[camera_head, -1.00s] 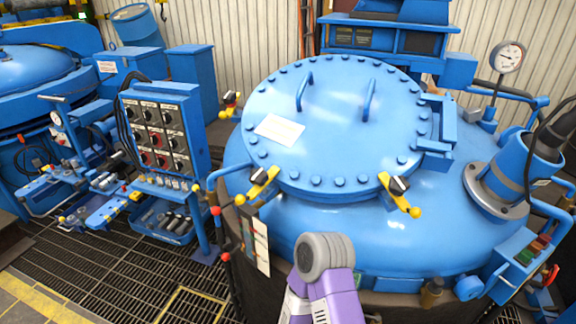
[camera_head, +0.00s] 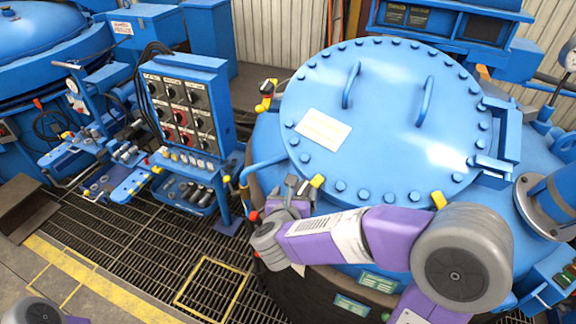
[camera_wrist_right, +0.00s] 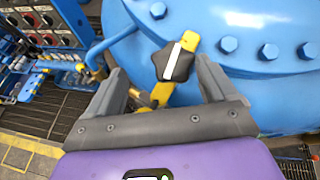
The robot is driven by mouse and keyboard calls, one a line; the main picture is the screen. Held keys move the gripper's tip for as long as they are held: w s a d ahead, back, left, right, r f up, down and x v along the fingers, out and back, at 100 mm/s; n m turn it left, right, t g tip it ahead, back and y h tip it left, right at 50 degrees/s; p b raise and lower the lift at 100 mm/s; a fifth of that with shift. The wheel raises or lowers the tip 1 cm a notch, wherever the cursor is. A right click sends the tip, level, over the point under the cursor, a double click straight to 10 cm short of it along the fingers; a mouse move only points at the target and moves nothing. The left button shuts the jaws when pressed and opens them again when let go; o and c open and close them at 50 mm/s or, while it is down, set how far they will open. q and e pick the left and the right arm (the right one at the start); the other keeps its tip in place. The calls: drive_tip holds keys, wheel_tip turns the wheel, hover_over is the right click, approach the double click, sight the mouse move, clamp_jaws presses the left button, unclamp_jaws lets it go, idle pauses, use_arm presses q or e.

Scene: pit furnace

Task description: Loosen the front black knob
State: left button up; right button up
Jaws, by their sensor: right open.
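The black knob (camera_wrist_right: 175,62), star-shaped with a white stripe, sits on a yellow clamp (camera_wrist_right: 190,42) at the edge of the blue lid (camera_head: 385,120). In the head view only the clamp's yellow end (camera_head: 317,181) shows clearly beside my right gripper (camera_head: 291,188), which hides most of the knob. In the right wrist view my right gripper (camera_wrist_right: 165,92) is open, one finger on each side. The knob lies between and slightly beyond the fingertips, nearer the right finger. I cannot tell whether they touch. My left gripper is not in view.
Another yellow clamp (camera_head: 439,200) shows at the lid's right front, partly behind my right arm. A further clamp (camera_head: 267,88) is at the lid's left. A control panel (camera_head: 185,112) stands left. A blue pipe (camera_head: 262,167) runs near my gripper. Floor grating (camera_head: 130,235) is clear.

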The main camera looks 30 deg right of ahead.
sight(303, 190)
drive_tip(key=shift+s+d+r, duration=0.2)
drive_tip(key=shift+s+d, duration=0.45)
drive_tip(key=shift+s, duration=0.1)
drive_tip(key=shift+w+d+f, duration=0.25)
drive_tip(key=shift+w+d, duration=0.05)
drive_tip(key=shift+d, duration=0.2)
drive_tip(key=w, duration=0.1)
drive_tip(key=w+d+f, duration=0.1)
drive_tip(key=w, duration=0.1)
drive_tip(key=shift+w+d+f+p, duration=0.35)
drive_tip(key=shift+p, duration=0.05)
drive_tip(key=shift+s+d, duration=0.15)
drive_tip(key=shift+s, duration=0.05)
drive_tip(key=shift+w, duration=0.25)
drive_tip(key=shift+c, duration=0.8)
drive_tip(key=c, duration=0.8)
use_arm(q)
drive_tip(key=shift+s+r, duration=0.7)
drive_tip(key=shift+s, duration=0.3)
use_arm(e)
drive_tip(key=shift+o, duration=0.2)
